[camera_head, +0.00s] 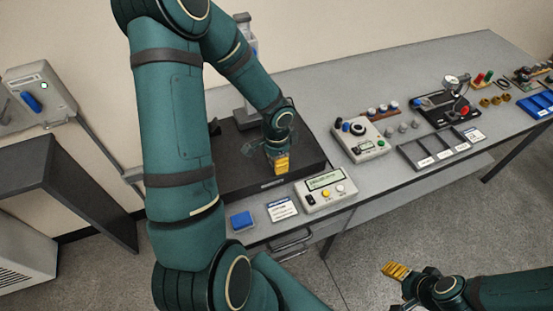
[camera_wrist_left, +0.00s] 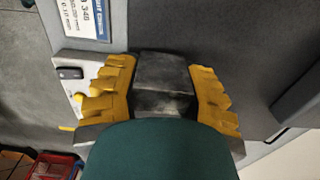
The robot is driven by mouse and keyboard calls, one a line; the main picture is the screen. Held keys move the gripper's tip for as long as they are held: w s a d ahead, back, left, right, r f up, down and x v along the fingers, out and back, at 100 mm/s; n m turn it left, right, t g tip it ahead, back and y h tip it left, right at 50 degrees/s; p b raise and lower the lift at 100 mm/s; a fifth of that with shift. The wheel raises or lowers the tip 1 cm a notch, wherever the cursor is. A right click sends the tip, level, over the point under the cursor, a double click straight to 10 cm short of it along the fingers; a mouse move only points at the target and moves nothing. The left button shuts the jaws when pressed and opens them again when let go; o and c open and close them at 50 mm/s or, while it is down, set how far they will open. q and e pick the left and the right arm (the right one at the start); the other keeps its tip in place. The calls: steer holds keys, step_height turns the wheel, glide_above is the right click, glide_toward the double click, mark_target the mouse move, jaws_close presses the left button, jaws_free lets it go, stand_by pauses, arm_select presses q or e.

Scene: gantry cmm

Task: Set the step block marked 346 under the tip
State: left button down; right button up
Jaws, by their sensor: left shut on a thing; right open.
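My left gripper (camera_head: 281,164) is low over the front part of the black plate (camera_head: 225,185). In the left wrist view, its yellow fingers (camera_wrist_left: 163,90) are shut on a dark grey stepped block (camera_wrist_left: 163,72), one finger on each side. No number shows on the block; in the head view the gripper hides it. A card (camera_wrist_left: 85,18) reading 346 is in the wrist view's upper left. The measuring machine (camera_head: 246,117) stands behind the plate, mostly behind my left arm, and its tip is hidden. My right gripper (camera_head: 395,271) is open and empty over the floor.
To the right are a grey instrument box (camera_head: 360,138), a dark tray (camera_head: 440,150) and a dial gauge stand (camera_head: 447,108).

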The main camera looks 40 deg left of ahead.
arm_select(q)
steer(key=shift+f+b, duration=0.45)
stand_by(0.4)
jaws_free()
steer(key=shift+r, duration=0.15)
steer(key=shift+r+p, duration=2.85)
steer(key=shift+r, duration=0.55)
